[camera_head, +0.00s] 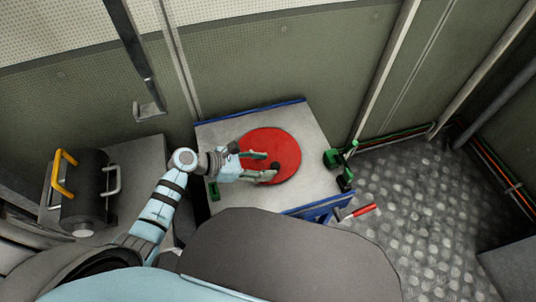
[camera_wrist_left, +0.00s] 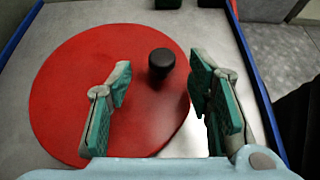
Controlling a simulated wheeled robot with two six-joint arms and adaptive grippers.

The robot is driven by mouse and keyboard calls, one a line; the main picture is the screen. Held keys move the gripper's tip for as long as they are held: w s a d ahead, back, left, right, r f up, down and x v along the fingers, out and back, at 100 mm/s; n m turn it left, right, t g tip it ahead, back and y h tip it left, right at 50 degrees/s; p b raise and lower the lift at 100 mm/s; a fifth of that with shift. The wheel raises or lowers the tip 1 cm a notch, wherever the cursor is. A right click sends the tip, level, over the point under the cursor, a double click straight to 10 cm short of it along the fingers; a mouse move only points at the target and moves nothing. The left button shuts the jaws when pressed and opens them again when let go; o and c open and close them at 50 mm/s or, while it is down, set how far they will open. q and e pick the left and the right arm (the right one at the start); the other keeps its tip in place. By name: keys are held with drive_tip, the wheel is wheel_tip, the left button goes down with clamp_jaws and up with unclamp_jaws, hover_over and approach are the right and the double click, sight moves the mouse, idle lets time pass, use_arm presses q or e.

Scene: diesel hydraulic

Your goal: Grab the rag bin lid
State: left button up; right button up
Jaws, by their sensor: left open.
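The rag bin lid (camera_head: 284,150) is a flat red disc with a small black knob, lying on a grey-topped, blue-edged table. In the left wrist view the red lid (camera_wrist_left: 65,95) fills the left and middle, and its black knob (camera_wrist_left: 161,63) stands a little beyond the fingertips, between their lines. My left gripper (camera_head: 268,165) is open above the lid, its fingers pointing at the knob. In the left wrist view the two green-padded fingers of the left gripper (camera_wrist_left: 160,85) are spread with nothing between them. My right gripper is not in view.
Green items (camera_head: 336,158) stand at the table's right edge. A red-handled tool (camera_head: 362,211) is by its front right corner. A dark cylinder with a yellow handle (camera_head: 80,187) sits at left. A wall is behind the table; patterned metal floor (camera_head: 415,210) is open at right.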

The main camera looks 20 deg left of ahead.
use_arm(q)
drive_tip(key=x, duration=0.3)
drive_tip(key=shift+s, duration=0.1)
drive_tip(key=shift+r, duration=0.1)
clamp_jaws()
